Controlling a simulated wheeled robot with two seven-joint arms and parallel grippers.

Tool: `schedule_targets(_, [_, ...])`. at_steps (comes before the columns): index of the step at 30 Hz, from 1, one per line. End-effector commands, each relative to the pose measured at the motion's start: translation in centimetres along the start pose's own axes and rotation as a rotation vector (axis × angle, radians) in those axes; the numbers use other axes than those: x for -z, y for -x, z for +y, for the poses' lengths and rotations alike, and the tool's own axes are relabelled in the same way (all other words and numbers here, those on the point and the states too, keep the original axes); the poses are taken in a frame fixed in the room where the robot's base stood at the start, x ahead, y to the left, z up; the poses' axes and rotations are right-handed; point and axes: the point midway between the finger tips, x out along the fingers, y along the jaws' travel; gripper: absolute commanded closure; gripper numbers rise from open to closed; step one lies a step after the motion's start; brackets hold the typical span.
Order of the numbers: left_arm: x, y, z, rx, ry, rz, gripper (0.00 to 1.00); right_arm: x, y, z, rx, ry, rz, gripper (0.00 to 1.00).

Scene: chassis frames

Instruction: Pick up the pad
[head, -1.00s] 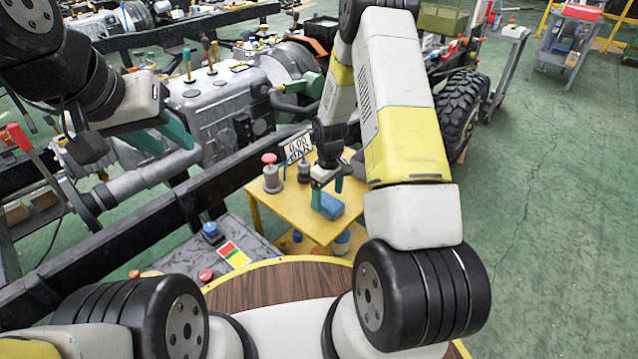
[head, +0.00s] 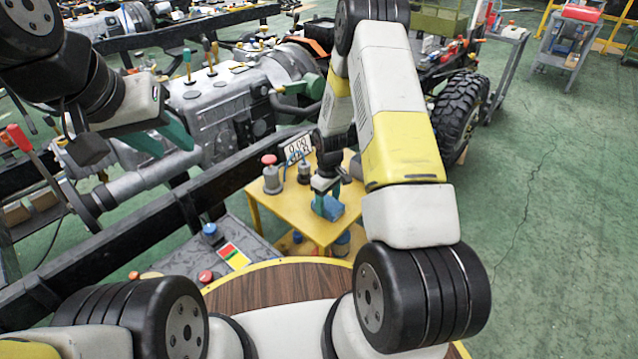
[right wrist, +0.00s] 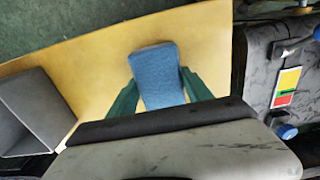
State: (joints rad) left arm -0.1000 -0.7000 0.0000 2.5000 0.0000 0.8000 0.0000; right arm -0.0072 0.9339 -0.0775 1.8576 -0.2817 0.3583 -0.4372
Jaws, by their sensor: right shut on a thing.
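The pad is a blue block (head: 331,208) near the front of the small yellow table. My right gripper (head: 326,200) comes down over it from above and is shut on it. In the right wrist view the pad (right wrist: 157,75) sits between the two green fingers (right wrist: 158,92), and its far part sticks out beyond them. I cannot tell whether the pad touches the tabletop or is just off it. My left gripper (head: 162,138) hangs at the left, its teal fingers apart, with nothing between them.
The yellow table (head: 272,208) also bears a grey cylinder with a red top (head: 271,173) and a white display reading 0.00 (head: 298,148). A dark chassis rail (head: 150,222) runs along its left side. A grey open bin (right wrist: 32,108) shows in the right wrist view.

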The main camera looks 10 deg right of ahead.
Motion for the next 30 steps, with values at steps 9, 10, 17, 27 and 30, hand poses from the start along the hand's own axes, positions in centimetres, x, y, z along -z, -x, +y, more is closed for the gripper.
schedule_targets(9, [0.0,0.0,0.0,0.0,0.0,0.0,0.64,0.1,1.8,0.0,-0.001,0.0,0.002,0.88])
schedule_targets(10, [0.0,0.0,0.0,0.0,0.0,0.0,0.64,0.1,2.2,0.0,-0.001,0.0,0.002,0.88])
schedule_targets(17, [0.0,0.0,0.0,0.0,0.0,0.0,0.64,-2.2,3.8,-1.6,0.001,0.001,-0.002,0.88])
schedule_targets(27, [0.0,0.0,0.0,0.0,0.0,0.0,0.64,-9.2,4.6,-6.8,0.002,0.001,-0.002,0.88])
schedule_targets(30, [0.0,0.0,0.0,0.0,0.0,0.0,0.64,-10.8,4.8,-7.9,0.001,0.001,-0.002,0.88])
